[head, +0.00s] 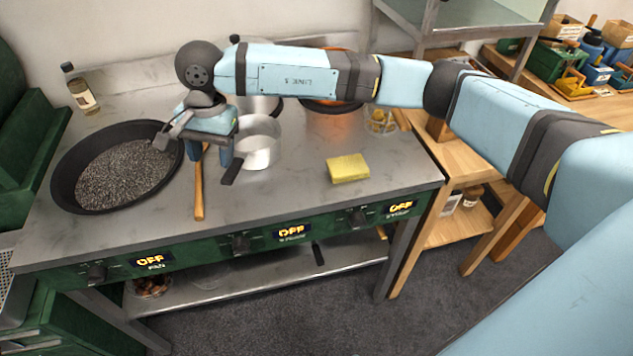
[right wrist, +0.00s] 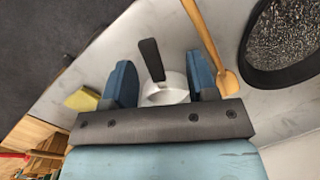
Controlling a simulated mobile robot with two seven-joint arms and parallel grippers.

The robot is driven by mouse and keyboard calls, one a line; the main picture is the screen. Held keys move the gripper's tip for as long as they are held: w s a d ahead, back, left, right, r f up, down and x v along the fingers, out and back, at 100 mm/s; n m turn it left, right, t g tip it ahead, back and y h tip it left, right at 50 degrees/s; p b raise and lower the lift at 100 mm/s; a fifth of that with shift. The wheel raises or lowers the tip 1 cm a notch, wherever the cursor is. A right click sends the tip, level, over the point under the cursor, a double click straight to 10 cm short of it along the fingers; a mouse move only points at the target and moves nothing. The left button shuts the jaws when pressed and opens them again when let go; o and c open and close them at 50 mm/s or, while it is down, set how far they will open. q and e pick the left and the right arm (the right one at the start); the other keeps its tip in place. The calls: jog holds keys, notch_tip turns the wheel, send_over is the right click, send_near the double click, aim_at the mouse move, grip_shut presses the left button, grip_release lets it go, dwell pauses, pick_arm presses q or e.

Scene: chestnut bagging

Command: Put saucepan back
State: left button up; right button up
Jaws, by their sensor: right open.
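The saucepan (head: 258,152) is a pale metal pot with a dark handle (head: 232,173). It stands on the steel stove top in the middle, and its handle points toward the front edge. My right gripper (head: 211,156) is open, pointing down just left of the saucepan, close to the handle. In the right wrist view, the saucepan (right wrist: 165,93) and its handle (right wrist: 151,58) show between the two blue fingers. Part of the pot is hidden behind the gripper's palm there. I cannot tell whether the fingers touch the handle. My left gripper is out of view.
A wide black pan (head: 63,182) of dark grains lies left. A wooden utensil (head: 198,190) lies in front of the gripper. A yellow sponge (head: 347,167) lies right. Behind my right arm, a dark pan (head: 333,106) sits over an orange glow.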

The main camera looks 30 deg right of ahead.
jog(key=s+a+m+g+y, duration=0.4)
jog(key=s+a+m+y, duration=0.6)
jog(key=s+a+y, duration=0.4)
jog(key=w+d+f+n+t+h, duration=0.2)
jog(key=d+f+n+t, duration=0.35)
jog(key=n+t, duration=0.9)
jog(key=w+d+f+n+t+h, duration=0.2)
jog(key=d+f+n+t, duration=0.35)
jog(key=n, duration=1.55)
jog(key=s+d+f+m+g+h, duration=0.2)
jog(key=s+d+f+m+h, duration=0.2)
jog(key=s+d+f+m, duration=0.2)
jog(key=s+d+f+m+g+h, duration=0.3)
jog(key=s+d+f+m+h, duration=0.1)
jog(key=s+d+f+m, duration=0.3)
notch_tip(320, 180, down, 5)
jog(key=shift+s+r+m+h, duration=0.2)
jog(key=shift+s+m+h, duration=0.1)
jog(key=shift+s+m, duration=0.75)
